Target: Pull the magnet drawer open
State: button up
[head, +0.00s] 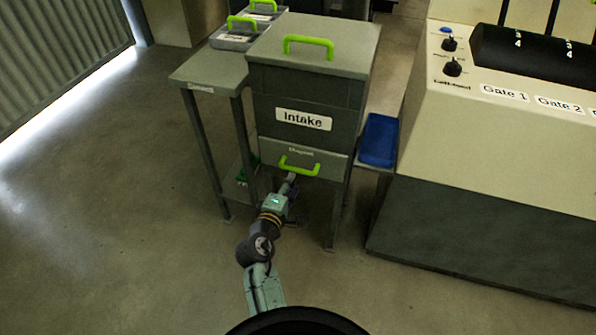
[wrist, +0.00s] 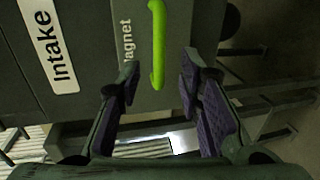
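The magnet drawer (head: 323,171) is the grey front low on the intake cabinet, under the "Intake" label, with a bright green handle (head: 299,166). It looks shut, its face about level with the cabinet. In the wrist view the drawer front (wrist: 185,22) carries its "Magnet" label, partly cut off, and the green handle (wrist: 158,45) runs upright in the picture. My gripper (wrist: 156,82) is open, one finger on each side of the handle's lower end in the picture. No finger visibly touches the handle. In the head view my gripper (head: 289,180) is just below the handle.
The intake cabinet (head: 310,85) has a lid with a green handle (head: 308,46). A side table (head: 212,70) with green-handled trays (head: 238,38) stands left. A blue tray (head: 378,140) and a large machine with gate labels (head: 480,140) stand right. The floor in front (head: 140,230) is clear.

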aim_at(297, 171)
jog(key=p+x, duration=0.1)
jog(key=x, duration=0.7)
jog(key=shift+w, duration=0.2)
jog(key=shift+c, duration=0.6)
grip_shut()
